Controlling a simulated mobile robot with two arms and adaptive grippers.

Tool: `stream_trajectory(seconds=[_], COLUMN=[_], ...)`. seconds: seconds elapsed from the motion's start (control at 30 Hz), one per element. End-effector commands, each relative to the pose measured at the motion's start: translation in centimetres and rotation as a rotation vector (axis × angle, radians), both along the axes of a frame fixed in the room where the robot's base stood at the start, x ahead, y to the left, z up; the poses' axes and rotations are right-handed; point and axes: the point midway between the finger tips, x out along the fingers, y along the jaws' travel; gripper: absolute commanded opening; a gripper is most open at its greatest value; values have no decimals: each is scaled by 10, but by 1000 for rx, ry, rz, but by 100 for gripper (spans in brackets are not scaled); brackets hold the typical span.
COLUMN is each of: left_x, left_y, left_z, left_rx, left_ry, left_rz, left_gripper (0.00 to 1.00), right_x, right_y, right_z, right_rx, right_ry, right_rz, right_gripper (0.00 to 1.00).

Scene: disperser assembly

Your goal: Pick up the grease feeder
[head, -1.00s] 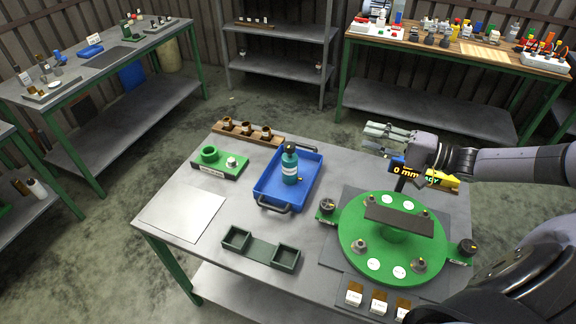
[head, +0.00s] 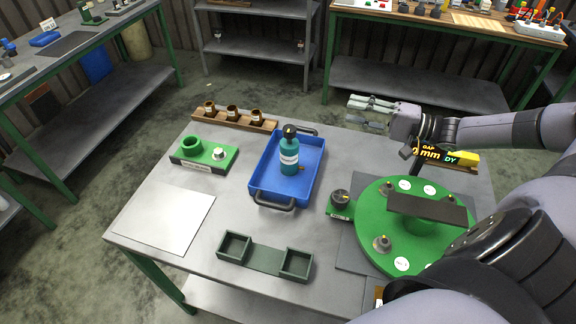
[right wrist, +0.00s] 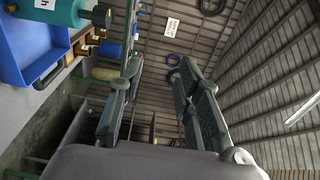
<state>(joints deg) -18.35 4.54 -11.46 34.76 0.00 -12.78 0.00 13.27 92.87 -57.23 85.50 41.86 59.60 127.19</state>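The grease feeder appears to be the teal bottle (head: 289,160) with a dark cap and white label. It stands upright in the blue tray (head: 262,187), and its lower part has a small brass fitting. In the right wrist view the bottle (right wrist: 68,12) shows at the top left, beside the blue tray wall (right wrist: 22,50). My right gripper (head: 352,112) is open and empty, to the right of the tray and apart from it. In the right wrist view its two fingers (right wrist: 158,82) stand wide apart with nothing between them. My left gripper is not in view.
A green round turntable (head: 375,225) with a dark plate is at the right. A wooden rack with brass cups (head: 233,119), a green fixture block (head: 203,155), a grey two-pocket holder (head: 265,258) and a pale sheet (head: 163,218) share the table. Free tabletop surrounds the tray.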

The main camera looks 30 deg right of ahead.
Motion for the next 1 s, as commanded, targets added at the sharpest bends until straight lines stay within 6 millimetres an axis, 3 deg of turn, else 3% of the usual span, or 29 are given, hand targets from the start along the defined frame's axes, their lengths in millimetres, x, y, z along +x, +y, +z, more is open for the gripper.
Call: stream_trajectory(seconds=[0.03,0.2,0.4,0.63,1.0], left_x=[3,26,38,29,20], left_y=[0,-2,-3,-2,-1], left_z=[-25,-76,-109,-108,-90], left_rx=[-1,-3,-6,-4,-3], left_ry=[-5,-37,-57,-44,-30], left_rz=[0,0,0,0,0], left_gripper=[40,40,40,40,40], right_x=[0,0,0,13,77], right_y=[0,0,0,10,57], right_z=[-25,-77,-111,-112,-110], right_rx=[0,0,-1,4,4], right_ry=[0,0,-1,-4,-6], right_rz=[0,0,0,1,1], right_gripper=[32,32,32,32,32])
